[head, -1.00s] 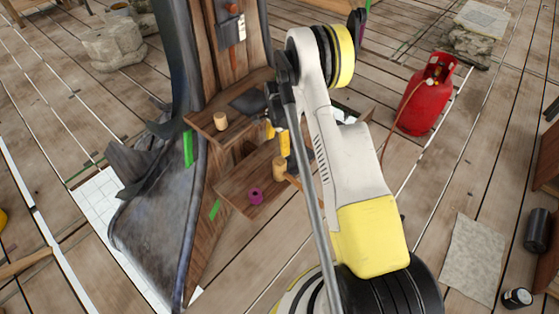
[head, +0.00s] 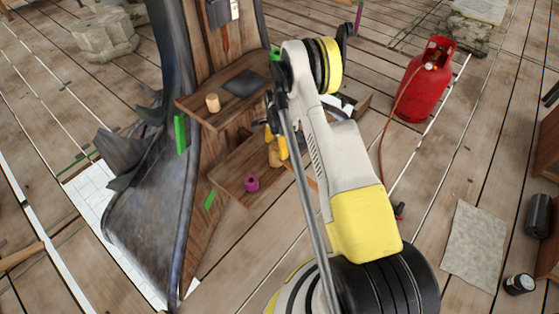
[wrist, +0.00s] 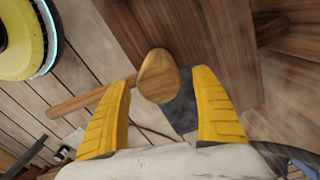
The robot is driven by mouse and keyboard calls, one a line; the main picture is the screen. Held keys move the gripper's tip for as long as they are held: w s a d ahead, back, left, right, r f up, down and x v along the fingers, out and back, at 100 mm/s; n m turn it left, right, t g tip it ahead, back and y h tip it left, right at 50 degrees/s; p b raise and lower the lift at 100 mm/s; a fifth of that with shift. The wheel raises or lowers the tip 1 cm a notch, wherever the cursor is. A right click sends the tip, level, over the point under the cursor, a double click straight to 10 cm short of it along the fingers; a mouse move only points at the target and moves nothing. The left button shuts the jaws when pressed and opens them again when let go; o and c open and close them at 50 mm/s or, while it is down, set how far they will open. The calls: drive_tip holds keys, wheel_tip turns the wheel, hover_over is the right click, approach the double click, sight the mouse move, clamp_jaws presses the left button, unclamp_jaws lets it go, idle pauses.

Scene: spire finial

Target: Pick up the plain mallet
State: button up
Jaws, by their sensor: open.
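The plain wooden mallet shows in the wrist view, its rounded light-wood head (wrist: 159,76) near the top middle and its handle (wrist: 80,102) reaching out to the left past the left finger. In the head view the mallet head (head: 275,156) sits at the lower wooden shelf, partly hidden by my gripper. My gripper (wrist: 162,112) is open, its two yellow fingers on either side of and just short of the mallet head. The fingers look apart from the head. In the head view my gripper (head: 276,141) is over the right part of the lower shelf.
The lower shelf (head: 232,180) also bears a purple ring-like piece (head: 251,184). The upper shelf (head: 190,106) holds a small wooden cylinder (head: 212,103) and a dark sheet (head: 244,83). A red gas bottle (head: 425,82) stands on the floor at right.

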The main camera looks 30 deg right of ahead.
drive_tip(key=shift+r, duration=0.1)
drive_tip(key=c, duration=1.4)
drive_tip(key=shift+r, duration=0.1)
